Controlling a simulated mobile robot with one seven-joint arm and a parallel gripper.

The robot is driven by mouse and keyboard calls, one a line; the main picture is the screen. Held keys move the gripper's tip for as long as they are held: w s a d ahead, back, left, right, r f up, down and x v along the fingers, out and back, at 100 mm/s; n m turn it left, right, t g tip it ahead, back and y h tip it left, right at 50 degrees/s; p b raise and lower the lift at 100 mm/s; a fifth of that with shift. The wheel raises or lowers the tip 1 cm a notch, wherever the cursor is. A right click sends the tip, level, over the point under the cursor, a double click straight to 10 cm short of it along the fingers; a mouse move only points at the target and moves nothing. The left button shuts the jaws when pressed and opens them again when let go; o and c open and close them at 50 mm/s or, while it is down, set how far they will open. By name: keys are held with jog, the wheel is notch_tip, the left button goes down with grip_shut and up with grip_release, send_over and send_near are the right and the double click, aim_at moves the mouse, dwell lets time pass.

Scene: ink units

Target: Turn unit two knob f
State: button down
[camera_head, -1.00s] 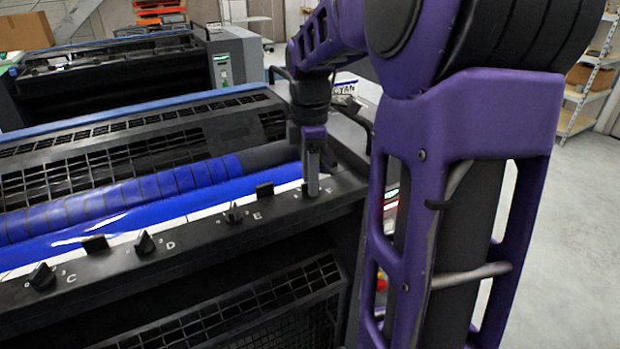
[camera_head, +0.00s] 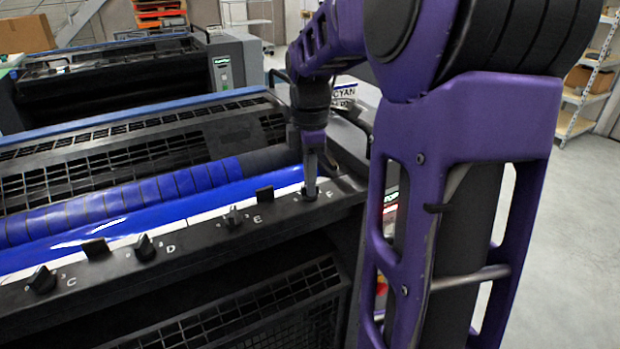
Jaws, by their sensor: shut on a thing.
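Knob F (camera_head: 309,194) is a small dark knob at the right end of the ink unit's front rail (camera_head: 190,242), beside the letter F. My gripper (camera_head: 310,187) points down onto it and is shut on it, hiding most of the knob. The knob's exact angle is hard to make out. The blue ink roller (camera_head: 120,205) lies behind the rail.
Knob E (camera_head: 233,217), knob D (camera_head: 144,247) and another knob (camera_head: 42,279) by the letter C stand along the rail to the left. Black tabs (camera_head: 265,193) rise between them. A second unit (camera_head: 120,75) stands behind.

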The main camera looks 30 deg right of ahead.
jog(key=shift+r, duration=0.1)
jog(key=m+p, duration=0.2)
jog(key=m, duration=0.1)
jog(key=m+p, duration=0.1)
jog(key=m, duration=0.3)
jog(key=shift+m+p, duration=0.3)
jog(key=shift+p, duration=0.05)
jog(key=m+p, duration=0.1)
jog(key=m, duration=0.2)
jog(key=shift+m, duration=0.3)
jog(key=m+p, duration=0.1)
jog(key=m, duration=0.2)
jog(key=shift+m, duration=0.4)
jog(key=m+p, duration=0.2)
jog(key=m, duration=0.5)
jog(key=m+p, duration=0.1)
jog(key=m, duration=0.2)
jog(key=shift+m, duration=0.4)
jog(key=shift+m+p, duration=0.6)
jog(key=shift+m, duration=1.2)
